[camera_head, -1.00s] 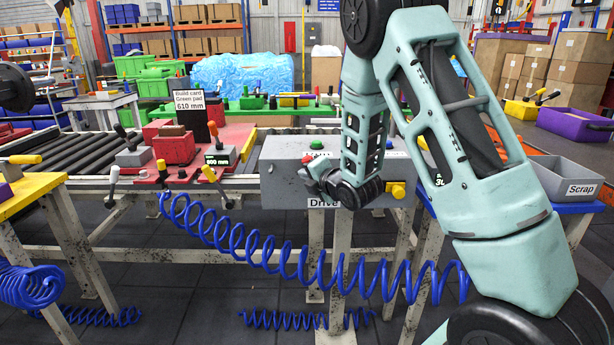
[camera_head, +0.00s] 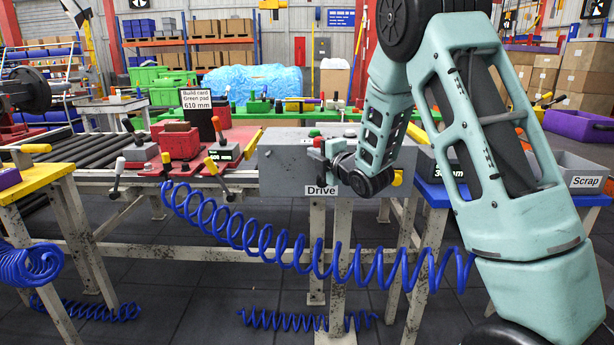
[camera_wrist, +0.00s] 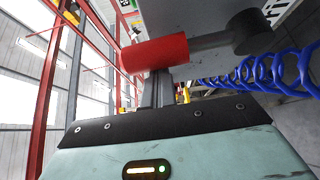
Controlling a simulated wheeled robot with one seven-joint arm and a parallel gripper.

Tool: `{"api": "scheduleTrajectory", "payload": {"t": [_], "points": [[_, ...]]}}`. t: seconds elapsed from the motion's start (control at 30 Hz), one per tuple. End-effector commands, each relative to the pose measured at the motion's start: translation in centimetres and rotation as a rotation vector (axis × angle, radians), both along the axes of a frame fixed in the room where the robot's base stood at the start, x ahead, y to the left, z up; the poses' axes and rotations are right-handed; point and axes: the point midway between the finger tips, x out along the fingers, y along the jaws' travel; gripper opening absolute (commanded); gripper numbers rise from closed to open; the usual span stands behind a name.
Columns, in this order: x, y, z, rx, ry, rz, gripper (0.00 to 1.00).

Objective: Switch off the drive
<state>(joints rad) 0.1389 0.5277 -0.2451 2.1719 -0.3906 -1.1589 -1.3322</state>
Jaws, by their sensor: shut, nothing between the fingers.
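The drive is a grey box (camera_head: 285,170) with a "Drive" label (camera_head: 321,190) on its front, at the middle of the head view. Its lever has a red grip (camera_head: 318,141), which also shows large in the wrist view (camera_wrist: 153,53). There a dark shaft (camera_wrist: 212,41) joins the grip to a round dark pivot (camera_wrist: 250,32); the lever stands about upright, grip above pivot. My gripper (camera_head: 322,157) is shut and empty, right at the lever. In the wrist view its fingers (camera_wrist: 160,92) lie close beside the grip; I cannot tell whether they touch. My wrist hides part of the box front.
A green button (camera_head: 314,133) sits on the box top, and a yellow knob (camera_head: 397,178) is at its right. A blue coiled hose (camera_head: 285,245) hangs in front. A grey scrap bin (camera_head: 570,178) stands right, a red fixture (camera_head: 180,142) left.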

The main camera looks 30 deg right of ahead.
Motion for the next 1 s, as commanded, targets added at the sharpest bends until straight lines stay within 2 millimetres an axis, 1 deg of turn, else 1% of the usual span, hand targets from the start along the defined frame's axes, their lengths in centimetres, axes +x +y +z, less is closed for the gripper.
{"api": "scheduleTrajectory", "payload": {"t": [0.03, 0.3, 0.5, 0.7, 1.0], "points": [[-0.3, -0.6, -0.9, 0.034, -0.030, -0.005, 0.00], [-1.6, -2.4, -0.7, 0.229, -0.158, -0.005, 0.00], [-2.2, -3.4, -0.6, 0.337, -0.230, -0.005, 0.00], [-2.6, -4.0, -0.4, 0.336, -0.230, -0.005, 0.00], [-2.9, -4.3, -0.3, 0.336, -0.226, -0.004, 0.00]]}}
